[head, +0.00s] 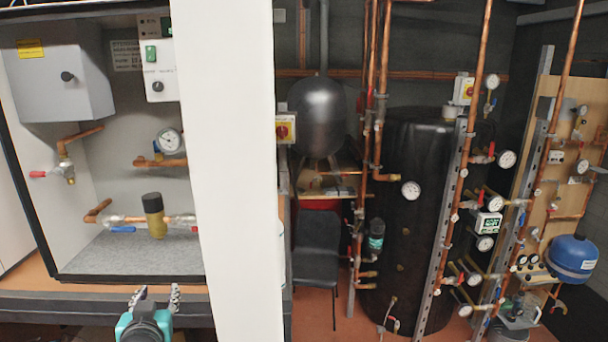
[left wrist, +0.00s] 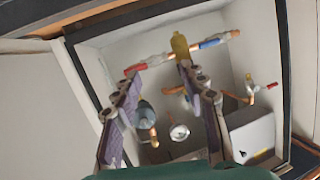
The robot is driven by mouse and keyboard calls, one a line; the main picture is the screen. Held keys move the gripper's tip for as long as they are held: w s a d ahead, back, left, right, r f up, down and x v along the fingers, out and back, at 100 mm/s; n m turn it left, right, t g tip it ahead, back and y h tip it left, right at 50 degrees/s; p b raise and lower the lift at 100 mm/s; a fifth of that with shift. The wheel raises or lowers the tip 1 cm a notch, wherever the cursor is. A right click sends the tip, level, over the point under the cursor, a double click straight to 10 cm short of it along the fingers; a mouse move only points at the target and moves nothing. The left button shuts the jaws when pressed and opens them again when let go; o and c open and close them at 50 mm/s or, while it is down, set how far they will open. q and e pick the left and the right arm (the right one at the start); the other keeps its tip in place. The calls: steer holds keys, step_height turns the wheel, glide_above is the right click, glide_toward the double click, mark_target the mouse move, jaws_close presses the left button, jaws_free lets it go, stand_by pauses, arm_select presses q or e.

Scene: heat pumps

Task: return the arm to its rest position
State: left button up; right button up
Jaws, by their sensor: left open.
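My left gripper (head: 156,296) shows at the bottom left of the head view, in front of the open cabinet (head: 130,278). Its teal body is cut off by the lower picture edge. In the left wrist view the two fingers of my left gripper (left wrist: 158,72) stand apart with nothing held between them. They point at the inside of the cabinet, which appears upside down there. My right gripper is in neither view.
The cabinet holds a grey box (head: 62,82), a brass valve (head: 154,215) and a gauge (head: 168,141). A white pillar (head: 240,180) stands right of my left gripper. Beyond it are a chair (head: 317,248), a black tank (head: 405,240), copper pipes and a blue vessel (head: 572,258).

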arm_select(q)
steer(key=s+d+f+g+h+b, duration=0.1)
steer(key=s+d+f+g+b, duration=0.1)
steer(key=f, duration=0.8)
steer(key=s+d+f+m+g+h+b, duration=0.1)
steer(key=s+d+f+g+h+b, duration=0.1)
steer(key=s+d+f+b, duration=0.3)
steer(key=s+d+f+m+g+h+b, duration=0.1)
steer(key=s+d+f+g+b, duration=0.2)
steer(key=f, duration=1.3)
steer(key=s+d+b, duration=0.1)
steer(key=s+d, duration=0.2)
steer(key=s, duration=0.3)
steer(key=shift+f+h, duration=0.15)
steer(key=shift+h, duration=0.15)
steer(key=shift+o, duration=0.5)
